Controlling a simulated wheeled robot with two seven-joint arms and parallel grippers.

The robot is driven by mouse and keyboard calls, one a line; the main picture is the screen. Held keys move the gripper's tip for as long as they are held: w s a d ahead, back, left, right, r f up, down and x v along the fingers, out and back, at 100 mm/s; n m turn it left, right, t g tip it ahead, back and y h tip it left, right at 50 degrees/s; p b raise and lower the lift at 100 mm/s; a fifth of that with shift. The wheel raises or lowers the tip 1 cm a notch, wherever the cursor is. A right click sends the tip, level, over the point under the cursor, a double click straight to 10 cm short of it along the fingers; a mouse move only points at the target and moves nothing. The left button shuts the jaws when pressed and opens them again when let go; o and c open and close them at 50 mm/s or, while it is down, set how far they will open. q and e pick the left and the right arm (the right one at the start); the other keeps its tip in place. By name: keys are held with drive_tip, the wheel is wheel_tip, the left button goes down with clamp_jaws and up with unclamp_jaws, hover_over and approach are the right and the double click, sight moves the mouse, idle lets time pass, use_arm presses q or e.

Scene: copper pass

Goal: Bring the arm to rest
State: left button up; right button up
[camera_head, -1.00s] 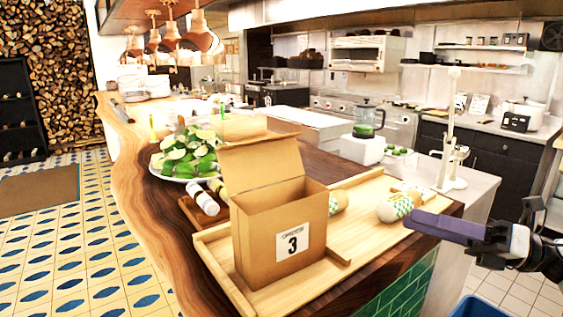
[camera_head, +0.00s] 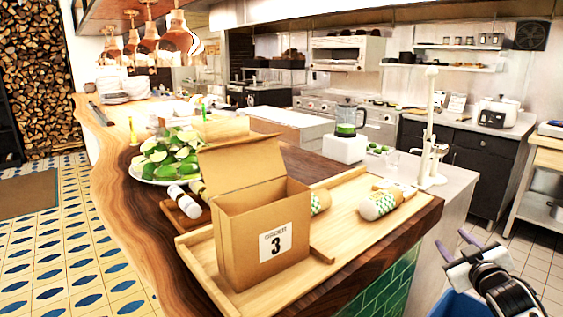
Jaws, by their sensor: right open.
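My right gripper (camera_head: 463,250) is at the lower right, off the counter's right end, above a blue bin. Its two purple-tipped fingers are spread apart with nothing between them. The left gripper is not in view. An open cardboard box (camera_head: 262,245) marked 3 stands on a wooden tray (camera_head: 205,262) on the counter, its lid raised. A wrapped roll (camera_head: 378,204) lies on the tray's right part, apart from my gripper. Another wrapped roll (camera_head: 320,201) lies behind the box and is partly hidden by it.
The blue bin (camera_head: 455,305) stands on the floor beside the counter. A white stand (camera_head: 430,150) rises at the counter's right end. A plate of limes (camera_head: 168,160) and a blender (camera_head: 346,130) stand further back. Tiled floor lies open at right.

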drive_tip(key=s+a+f+g+y, duration=0.1)
drive_tip(key=s+a+f, duration=0.35)
drive_tip(key=f, duration=0.35)
drive_tip(key=s+a+f+g+y, duration=0.1)
drive_tip(key=s+a+f+y, duration=0.1)
drive_tip(key=s+a+f, duration=0.35)
drive_tip(key=s+a+f+g+y, duration=0.1)
drive_tip(key=s+a+f, duration=0.4)
drive_tip(key=s+a, duration=0.2)
drive_tip(key=s+a+f+m+g+y, duration=0.1)
drive_tip(key=s+a+f, duration=0.5)
drive_tip(key=s, duration=0.6)
drive_tip(key=s+a+f+g+y, duration=0.1)
drive_tip(key=s+a+f+g, duration=0.1)
drive_tip(key=s+a+f, duration=0.3)
drive_tip(key=s+a, duration=0.2)
drive_tip(key=s, duration=0.2)
drive_tip(key=shift+s+a+f+m+g, duration=0.3)
drive_tip(key=shift+s+f+m+g, duration=0.05)
drive_tip(key=shift+f+m+g, duration=0.05)
drive_tip(key=shift+c, duration=0.5)
